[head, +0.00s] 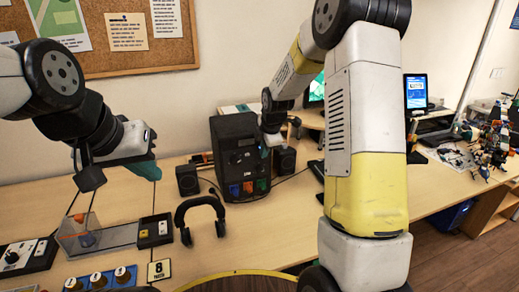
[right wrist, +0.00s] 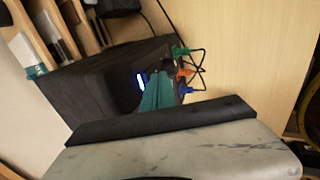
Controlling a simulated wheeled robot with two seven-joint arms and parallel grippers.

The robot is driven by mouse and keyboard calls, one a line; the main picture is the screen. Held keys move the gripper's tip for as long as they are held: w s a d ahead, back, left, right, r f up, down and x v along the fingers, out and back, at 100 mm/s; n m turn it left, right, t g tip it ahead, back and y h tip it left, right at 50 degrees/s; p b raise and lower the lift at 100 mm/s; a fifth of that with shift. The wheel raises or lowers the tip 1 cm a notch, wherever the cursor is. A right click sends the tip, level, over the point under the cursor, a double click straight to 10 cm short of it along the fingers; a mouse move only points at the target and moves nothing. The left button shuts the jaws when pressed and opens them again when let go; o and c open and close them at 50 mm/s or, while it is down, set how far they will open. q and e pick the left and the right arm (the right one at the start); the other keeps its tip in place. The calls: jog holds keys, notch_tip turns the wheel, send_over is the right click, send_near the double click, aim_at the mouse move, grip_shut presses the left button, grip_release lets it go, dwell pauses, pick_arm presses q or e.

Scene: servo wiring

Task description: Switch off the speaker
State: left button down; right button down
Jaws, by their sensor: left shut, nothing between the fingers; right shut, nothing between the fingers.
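A large black box (head: 228,150), which looks like the speaker, stands on the desk with dials and coloured parts on its front. Smaller black speaker-like boxes (head: 188,180) stand to its left and right (head: 284,160). My right gripper (head: 268,150) is at the big box's right side, its tip partly hidden in the head view. In the right wrist view the shut teal fingers (right wrist: 158,92) are close to a dark box face (right wrist: 105,85), beside a blue-lit spot (right wrist: 141,82); I cannot tell whether they touch. My left gripper (head: 150,170) is shut and empty, above the desk at left.
Cables with green, orange and blue plugs (right wrist: 186,72) stick out close to the right fingers. Headphones (head: 201,212) lie in front of the big box. A clear tray (head: 120,235) and a switch panel (head: 155,230) are below the left gripper.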

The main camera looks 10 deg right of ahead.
jog(key=shift+w+a, duration=0.1)
jog(key=shift+w, duration=0.2)
jog(key=shift+r, duration=0.2)
jog(key=shift+r, duration=0.7)
jog(key=shift+s, duration=0.1)
